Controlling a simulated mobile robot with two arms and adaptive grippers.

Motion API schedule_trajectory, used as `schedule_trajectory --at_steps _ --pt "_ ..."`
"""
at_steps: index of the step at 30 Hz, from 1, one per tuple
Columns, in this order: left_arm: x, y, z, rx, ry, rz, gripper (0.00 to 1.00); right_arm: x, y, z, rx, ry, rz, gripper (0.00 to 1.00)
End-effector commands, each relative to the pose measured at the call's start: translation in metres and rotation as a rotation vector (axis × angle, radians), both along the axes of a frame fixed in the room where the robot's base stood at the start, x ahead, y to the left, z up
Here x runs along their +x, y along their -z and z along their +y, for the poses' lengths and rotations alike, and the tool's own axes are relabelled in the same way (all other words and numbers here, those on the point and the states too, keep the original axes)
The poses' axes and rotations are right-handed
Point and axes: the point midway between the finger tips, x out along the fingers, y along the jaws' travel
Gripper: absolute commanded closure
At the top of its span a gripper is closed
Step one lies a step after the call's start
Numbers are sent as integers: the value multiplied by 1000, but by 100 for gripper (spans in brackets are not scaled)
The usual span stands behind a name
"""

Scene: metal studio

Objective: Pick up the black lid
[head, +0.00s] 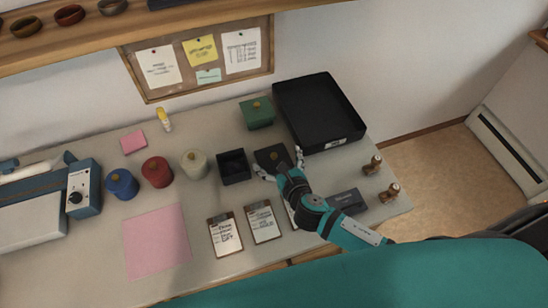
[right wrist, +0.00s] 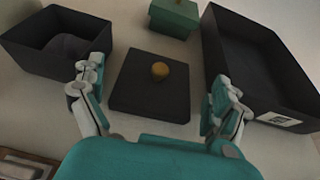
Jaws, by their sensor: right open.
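The black lid (right wrist: 150,97) is a flat square with a round brass-coloured knob (right wrist: 160,70), lying on the table. It also shows in the head view (head: 268,154). My right gripper (right wrist: 158,88) is open, with one finger on each side of the lid and apart from it. In the head view my right gripper (head: 280,170) reaches the lid from the front right. The open black box (head: 234,167) stands just left of the lid; in the right wrist view the box (right wrist: 30,52) holds a dark rounded thing. My left gripper is not in view.
A large black tray (head: 345,140) stands right of the lid, close to my right finger. A green lidded box (head: 257,116) stands behind. Clipboards (head: 225,236) lie in front; wooden stamps (head: 389,192) stand right.

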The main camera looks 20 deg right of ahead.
Motion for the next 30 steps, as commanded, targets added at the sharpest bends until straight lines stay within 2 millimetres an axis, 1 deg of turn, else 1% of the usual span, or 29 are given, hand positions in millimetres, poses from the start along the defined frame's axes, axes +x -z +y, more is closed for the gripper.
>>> schedule_trajectory --at_steps 1,3,6,9,14,15,24,30 --pt "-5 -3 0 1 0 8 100 10 0 0 1 4 -1 0" --pt "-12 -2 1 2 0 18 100 19 5 0 1 3 0 0" --pt "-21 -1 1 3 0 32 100 28 9 1 1 1 0 0" --pt "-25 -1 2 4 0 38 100 31 11 1 1 0 0 0" --pt "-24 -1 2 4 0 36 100 31 11 1 1 0 0 0" --pt "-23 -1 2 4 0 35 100 31 11 1 1 0 0 1" --pt "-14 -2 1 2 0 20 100 31 11 1 1 0 0 41" --pt "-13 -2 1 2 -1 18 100 31 11 1 1 0 1 65"
